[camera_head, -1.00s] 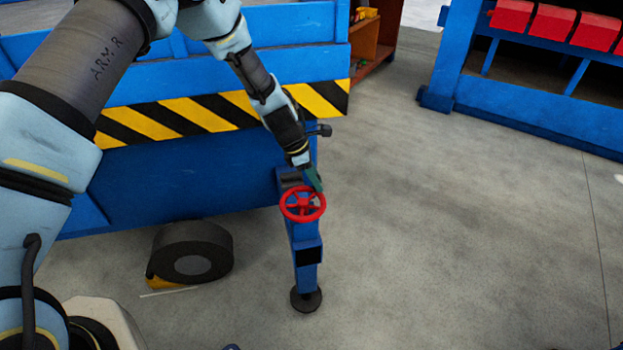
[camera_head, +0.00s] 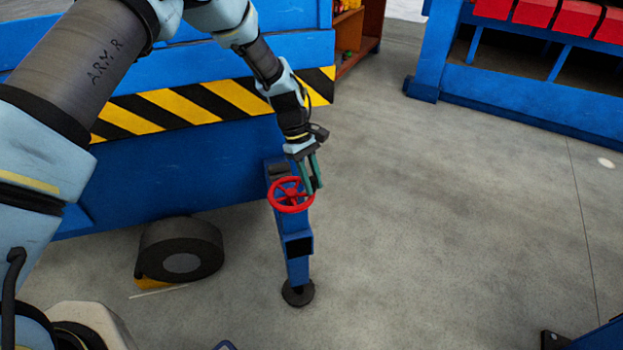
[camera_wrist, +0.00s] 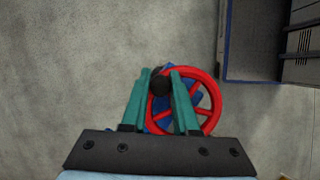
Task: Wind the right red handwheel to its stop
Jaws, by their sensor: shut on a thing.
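The red handwheel (camera_head: 288,209) is a spoked ring on the upper part of a blue support leg (camera_head: 296,266). In the wrist view the red handwheel (camera_wrist: 221,104) lies beyond the fingers, mostly to their right. A black knob (camera_wrist: 160,84) at the wheel's left rim sits between the two green fingertips (camera_wrist: 160,78). My gripper (camera_head: 312,182) is shut on this knob, at the right side of the wheel in the head view. The fingers hide part of the rim and spokes in the wrist view.
A blue trailer-like body with a yellow-black striped band (camera_head: 205,103) stands behind the leg. A blue rack with red boxes (camera_head: 535,12) is at upper right.

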